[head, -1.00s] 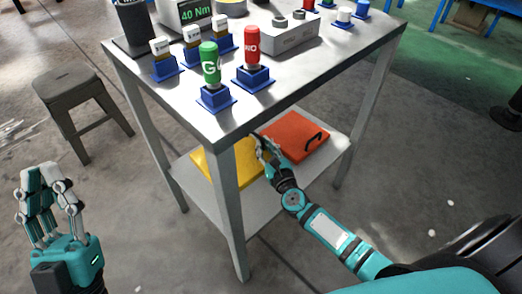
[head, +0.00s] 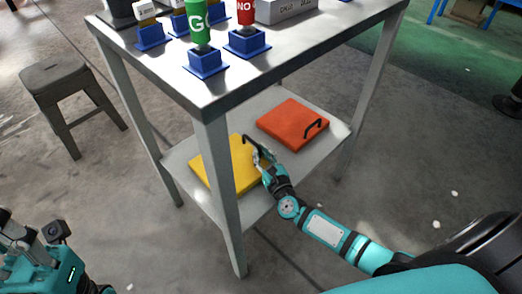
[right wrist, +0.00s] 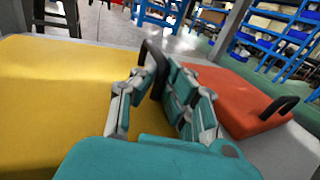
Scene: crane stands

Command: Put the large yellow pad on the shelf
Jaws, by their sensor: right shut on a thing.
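The large yellow pad (head: 219,166) lies flat on the left part of the lower shelf (head: 181,156) of a metal table. It also fills the left side of the right wrist view (right wrist: 55,95). My right gripper (head: 260,158) is at the pad's right edge, shut on the pad's black handle (right wrist: 155,60). The fingers stand on both sides of the handle and hide part of it. My left gripper (head: 28,238) is at the lower left, away from the table and partly cut off by the frame edge; its fingers look apart and empty.
An orange pad (head: 291,122) with a black handle lies behind and right on the same shelf. A table leg (head: 222,190) stands in front of the yellow pad. Blue holders with green and red pieces stand on the tabletop (head: 175,72). A stool (head: 62,90) is at left.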

